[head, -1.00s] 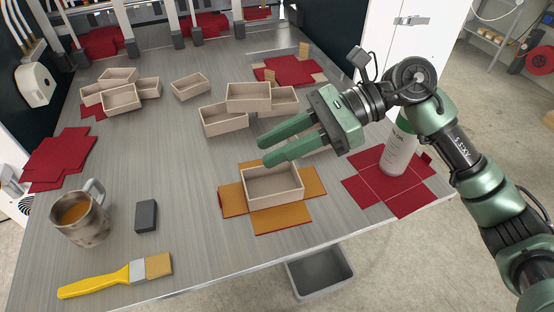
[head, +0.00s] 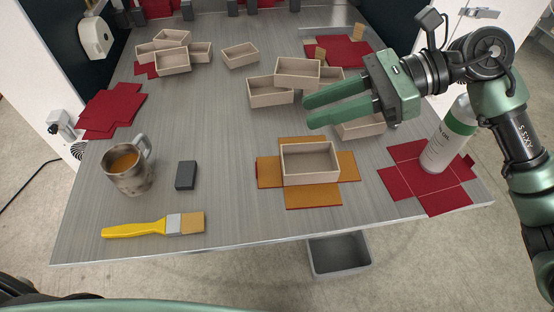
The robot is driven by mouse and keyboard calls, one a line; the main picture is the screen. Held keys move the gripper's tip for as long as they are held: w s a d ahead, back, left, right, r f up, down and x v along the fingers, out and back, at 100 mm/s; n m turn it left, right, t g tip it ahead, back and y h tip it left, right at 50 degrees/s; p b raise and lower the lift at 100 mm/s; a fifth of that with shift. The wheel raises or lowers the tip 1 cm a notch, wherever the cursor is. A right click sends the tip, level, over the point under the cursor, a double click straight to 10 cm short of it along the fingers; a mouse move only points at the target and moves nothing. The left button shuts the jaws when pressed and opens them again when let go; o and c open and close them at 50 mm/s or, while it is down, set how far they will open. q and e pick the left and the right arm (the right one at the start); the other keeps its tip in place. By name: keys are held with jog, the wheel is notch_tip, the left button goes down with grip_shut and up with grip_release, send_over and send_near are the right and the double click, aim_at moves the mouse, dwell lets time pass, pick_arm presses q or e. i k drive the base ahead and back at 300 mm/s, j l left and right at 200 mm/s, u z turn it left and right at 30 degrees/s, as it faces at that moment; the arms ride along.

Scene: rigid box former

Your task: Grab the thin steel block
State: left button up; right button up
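The thin steel block (head: 186,175) is a small dark grey, flat-looking block. It lies on the left part of the grey table, right of a steel mug (head: 128,168) and above a yellow-handled brush (head: 155,226). My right gripper (head: 308,111) has two green fingers pointing left; they are apart with nothing between them. It hovers over the table's middle, well to the right of the block and beyond the nearest box. My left gripper is not in view.
An open box (head: 310,163) sits on an orange blank (head: 313,193) near the front edge. Several boxes stand further back. A white-and-green bottle (head: 447,140) stands on a red blank (head: 408,178) at right. The table between block and orange blank is clear.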

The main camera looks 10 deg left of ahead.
aim_at(186, 172)
jog(key=u, duration=1.05)
